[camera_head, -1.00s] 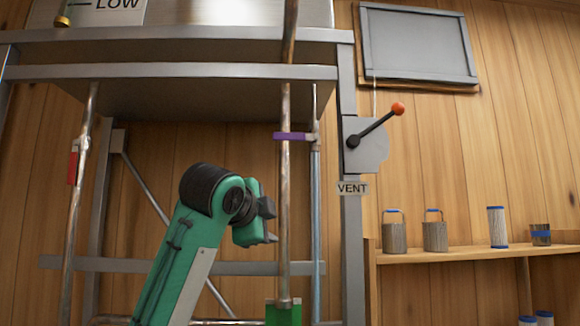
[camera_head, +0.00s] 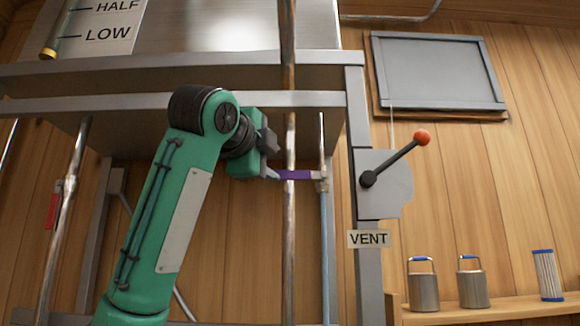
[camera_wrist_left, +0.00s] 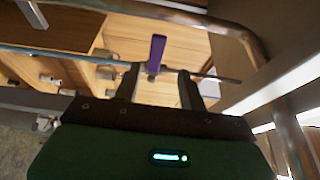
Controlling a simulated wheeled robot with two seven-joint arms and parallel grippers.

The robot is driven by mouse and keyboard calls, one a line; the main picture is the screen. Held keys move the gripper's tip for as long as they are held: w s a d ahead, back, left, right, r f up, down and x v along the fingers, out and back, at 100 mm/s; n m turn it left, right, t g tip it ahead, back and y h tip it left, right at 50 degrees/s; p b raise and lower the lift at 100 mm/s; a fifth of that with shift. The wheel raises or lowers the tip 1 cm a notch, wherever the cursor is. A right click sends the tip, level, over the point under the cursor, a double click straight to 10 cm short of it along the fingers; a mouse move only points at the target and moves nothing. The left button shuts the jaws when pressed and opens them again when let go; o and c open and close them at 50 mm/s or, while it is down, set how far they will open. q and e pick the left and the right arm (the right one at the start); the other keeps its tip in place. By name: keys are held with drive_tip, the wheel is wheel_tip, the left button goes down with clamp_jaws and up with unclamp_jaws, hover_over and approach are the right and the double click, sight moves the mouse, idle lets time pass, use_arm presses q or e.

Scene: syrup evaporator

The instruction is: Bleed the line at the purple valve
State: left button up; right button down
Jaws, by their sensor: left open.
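The purple valve handle (camera_head: 298,175) lies level in the head view, reaching left from a small valve on a thin upright pipe (camera_head: 328,250). In the picture it crosses a thicker steel pipe. My left gripper (camera_head: 273,160) is open at the handle's free left end. In the left wrist view the purple handle (camera_wrist_left: 157,52) stands between the two fingertips of my left gripper (camera_wrist_left: 158,72), with gaps visible on both sides. I cannot tell how deep it reaches between the fingers. My right gripper is not in view.
A red valve handle (camera_head: 53,211) hangs on the left pipe. A lever with an orange knob (camera_head: 422,138) is mounted right of the frame post, above a VENT label (camera_head: 368,239). Metal canisters (camera_head: 423,285) stand on a shelf at lower right. The steel pipe (camera_head: 289,240) passes close beside my gripper.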

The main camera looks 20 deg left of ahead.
sight(287, 175)
use_arm(q)
drive_tip(key=w, duration=0.1)
drive_tip(key=w+p, duration=0.1)
drive_tip(key=w, duration=0.3)
drive_tip(key=shift+w+d+p, duration=0.2)
drive_tip(key=shift+d+p, duration=0.15)
drive_tip(key=shift+p, duration=0.05)
drive_tip(key=w+p, duration=0.1)
drive_tip(key=w, duration=0.1)
drive_tip(key=w+p, duration=0.1)
drive_tip(key=shift+w+d+f, duration=0.15)
drive_tip(key=shift+w+d, duration=0.05)
drive_tip(key=shift+w, duration=0.35)
drive_tip(key=shift+w+d+f, duration=0.1)
drive_tip(key=shift+w+f, duration=0.05)
drive_tip(key=shift+w, duration=0.35)
drive_tip(key=shift+s, duration=0.15)
drive_tip(key=c, duration=0.7)
clamp_jaws()
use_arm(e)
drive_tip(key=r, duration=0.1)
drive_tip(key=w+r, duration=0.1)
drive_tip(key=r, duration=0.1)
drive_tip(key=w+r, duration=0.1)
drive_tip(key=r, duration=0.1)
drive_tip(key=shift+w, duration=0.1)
